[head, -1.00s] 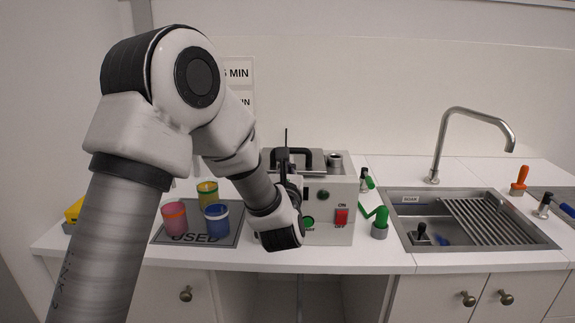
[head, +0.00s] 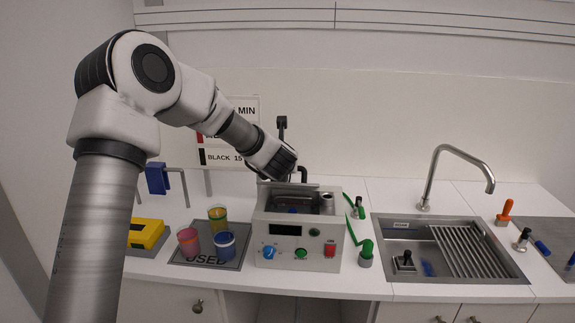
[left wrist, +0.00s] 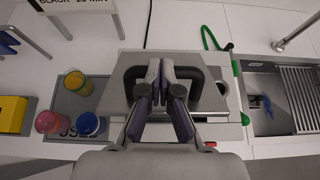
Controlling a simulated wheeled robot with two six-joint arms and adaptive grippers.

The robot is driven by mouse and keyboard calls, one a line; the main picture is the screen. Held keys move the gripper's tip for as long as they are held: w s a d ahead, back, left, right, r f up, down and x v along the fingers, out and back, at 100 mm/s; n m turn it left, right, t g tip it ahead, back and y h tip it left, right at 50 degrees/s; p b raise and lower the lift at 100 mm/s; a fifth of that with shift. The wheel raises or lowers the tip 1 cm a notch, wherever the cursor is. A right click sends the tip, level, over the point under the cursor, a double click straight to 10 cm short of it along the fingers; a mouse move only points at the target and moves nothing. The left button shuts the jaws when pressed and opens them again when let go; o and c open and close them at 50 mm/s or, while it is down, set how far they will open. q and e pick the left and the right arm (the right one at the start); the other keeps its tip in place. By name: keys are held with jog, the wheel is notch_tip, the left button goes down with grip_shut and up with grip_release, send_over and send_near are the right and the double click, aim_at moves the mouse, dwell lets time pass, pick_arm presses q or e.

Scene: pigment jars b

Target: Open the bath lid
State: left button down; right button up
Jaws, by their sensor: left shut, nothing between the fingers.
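The grey bath (head: 300,238) stands on the counter, with a knob and buttons on its front. Its top shows a dark opening with something blue inside. Its lid (head: 292,186) is raised at the rear of the opening, mostly behind my gripper; its exact angle is hard to tell. The black lid handle (head: 304,174) shows just right of my left gripper (head: 286,172). In the left wrist view the fingers (left wrist: 163,68) are shut and empty, lying across the middle of the handle (left wrist: 206,76). Whether they touch it is unclear. My right gripper is out of view.
Pink, yellow and blue jars (head: 221,244) stand on the grey USED mat (head: 208,264), left of the bath. A yellow box (head: 146,236) is further left. A green-handled item (head: 365,250) stands close to the bath's right side, before the sink (head: 410,222).

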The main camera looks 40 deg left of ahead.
pick_arm(q)
jog(key=shift+w+a+r, duration=0.35)
jog(key=shift+w+a, duration=0.05)
jog(key=shift+w, duration=0.2)
jog(key=shift+w+a+r, duration=0.35)
jog(key=shift+w, duration=0.25)
jog(key=shift+w+a+f, duration=0.1)
jog(key=shift+w+a, duration=0.15)
jog(key=shift+w, duration=0.1)
jog(key=shift+s+d+r, duration=0.15)
jog(key=shift+s+r, duration=0.05)
jog(key=shift+s, duration=0.05)
jog(key=shift+w+f, duration=0.1)
jog(key=shift+w, duration=0.05)
